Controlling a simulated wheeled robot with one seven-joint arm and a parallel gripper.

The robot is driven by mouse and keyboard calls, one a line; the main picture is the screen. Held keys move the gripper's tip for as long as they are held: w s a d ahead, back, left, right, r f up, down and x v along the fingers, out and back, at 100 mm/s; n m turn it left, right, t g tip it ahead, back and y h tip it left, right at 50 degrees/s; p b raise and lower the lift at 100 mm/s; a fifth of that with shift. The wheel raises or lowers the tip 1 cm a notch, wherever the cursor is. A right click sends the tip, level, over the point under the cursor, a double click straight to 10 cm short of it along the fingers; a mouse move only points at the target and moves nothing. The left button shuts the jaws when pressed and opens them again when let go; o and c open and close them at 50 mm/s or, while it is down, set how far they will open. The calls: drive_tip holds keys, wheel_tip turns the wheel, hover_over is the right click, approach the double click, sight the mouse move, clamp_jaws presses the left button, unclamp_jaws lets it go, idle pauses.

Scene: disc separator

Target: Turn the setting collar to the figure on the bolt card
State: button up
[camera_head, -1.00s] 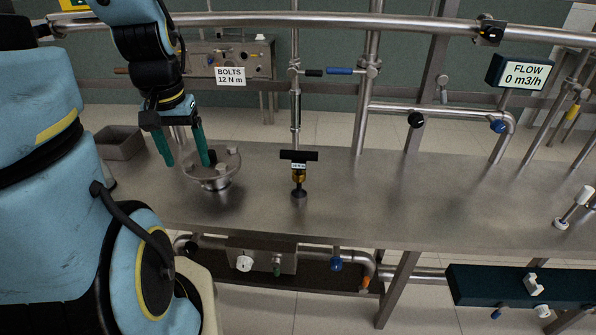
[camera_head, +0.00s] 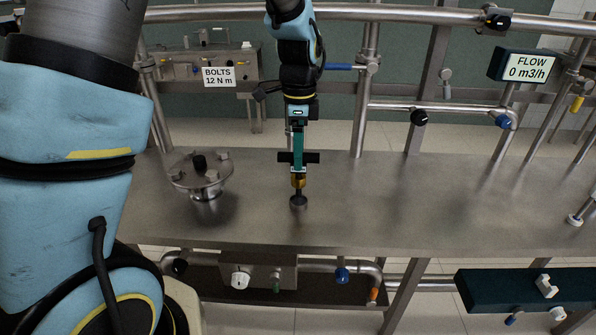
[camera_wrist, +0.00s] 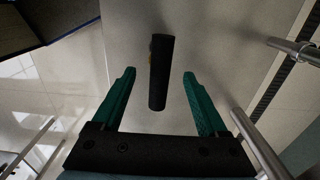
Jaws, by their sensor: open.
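The bolt card (camera_head: 218,76) reads "BOLTS 12 N m" in the head view. An upright T-handled tool with a black crossbar (camera_head: 313,157) stands on the steel bench. Its brass-yellow setting collar (camera_head: 298,181) shows below the crossbar. My gripper (camera_head: 298,168) points down at the tool, with a green finger in front of its upper part. The small label on the tool is hidden. In the wrist view the crossbar (camera_wrist: 159,90) lies lengthwise between the two spread fingers of my gripper (camera_wrist: 159,74), with a gap on each side.
A round flanged lid with bolts (camera_head: 200,178) sits left of the tool on the bench (camera_head: 400,200). The bench right of the tool is clear. Pipes run behind. A display (camera_head: 526,67) reads "FLOW 0 m3/h".

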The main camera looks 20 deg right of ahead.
sight(298, 176)
wheel_tip(298, 176, down, 6)
drive_tip(key=shift+f+p, duration=0.25)
drive_tip(key=shift+p, duration=0.3)
clamp_jaws()
idle(0.3)
